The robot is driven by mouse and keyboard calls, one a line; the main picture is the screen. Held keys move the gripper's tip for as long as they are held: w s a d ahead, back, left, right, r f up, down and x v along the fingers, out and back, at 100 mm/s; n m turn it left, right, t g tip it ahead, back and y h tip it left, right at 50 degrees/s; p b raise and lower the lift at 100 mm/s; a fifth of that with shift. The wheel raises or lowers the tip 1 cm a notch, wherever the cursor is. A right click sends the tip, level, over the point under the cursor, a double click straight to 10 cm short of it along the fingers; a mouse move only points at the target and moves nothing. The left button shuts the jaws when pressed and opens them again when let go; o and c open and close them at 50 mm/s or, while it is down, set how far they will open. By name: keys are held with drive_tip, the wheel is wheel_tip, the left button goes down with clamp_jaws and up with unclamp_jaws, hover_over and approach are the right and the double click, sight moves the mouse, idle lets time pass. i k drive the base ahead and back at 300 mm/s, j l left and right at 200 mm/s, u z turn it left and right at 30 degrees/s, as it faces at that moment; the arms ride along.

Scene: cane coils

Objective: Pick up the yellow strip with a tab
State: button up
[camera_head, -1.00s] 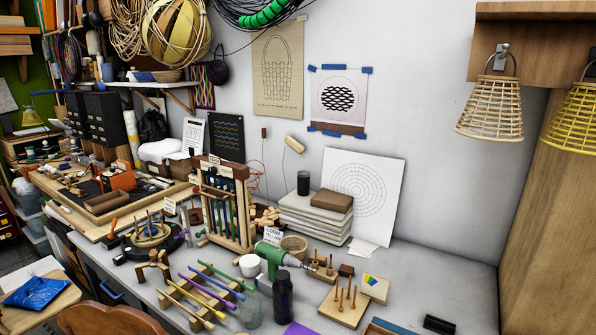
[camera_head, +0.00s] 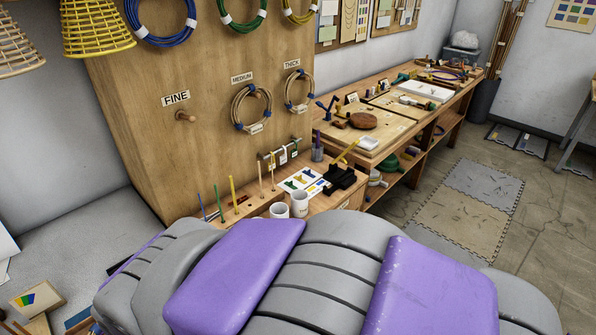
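My gripper is not in view. On the small bench against the wooden panel, a yellow strip (camera_head: 347,152) sticks up at a tilt from a black block (camera_head: 339,179); I cannot make out a tab on it. Several small strips with pale tabs (camera_head: 283,157) hang from a rail at the panel's foot, too small to tell which is yellow. A thin yellow upright stick (camera_head: 233,192) stands among other coloured sticks at the bench's left.
My grey and purple body fills the bottom foreground and hides the bench's front. White mugs (camera_head: 299,203) and a printed card (camera_head: 303,181) sit on the bench. Cane coils (camera_head: 252,108) hang above. Floor with mats (camera_head: 465,210) is open at right.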

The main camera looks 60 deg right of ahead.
sight(299, 178)
drive_tip(key=z, duration=2.1)
drive_tip(key=k+u, duration=0.15)
drive_tip(key=u, duration=1.85)
drive_tip(key=k+z, duration=0.2)
drive_tip(key=k, duration=0.15)
drive_tip(key=k+l+z, duration=0.15)
drive_tip(key=k, duration=0.15)
drive_tip(key=i+l+z, duration=0.1)
drive_tip(key=z, duration=0.3)
drive_tip(key=i+l+z, duration=0.1)
drive_tip(key=z, duration=0.3)
drive_tip(key=i+l+z, duration=0.1)
drive_tip(key=z, duration=0.3)
drive_tip(key=i+z, duration=0.1)
drive_tip(key=z, duration=0.35)
drive_tip(key=i+j, duration=0.1)
drive_tip(key=i, duration=0.5)
drive_tip(key=i+j, duration=0.1)
drive_tip(key=i, duration=0.55)
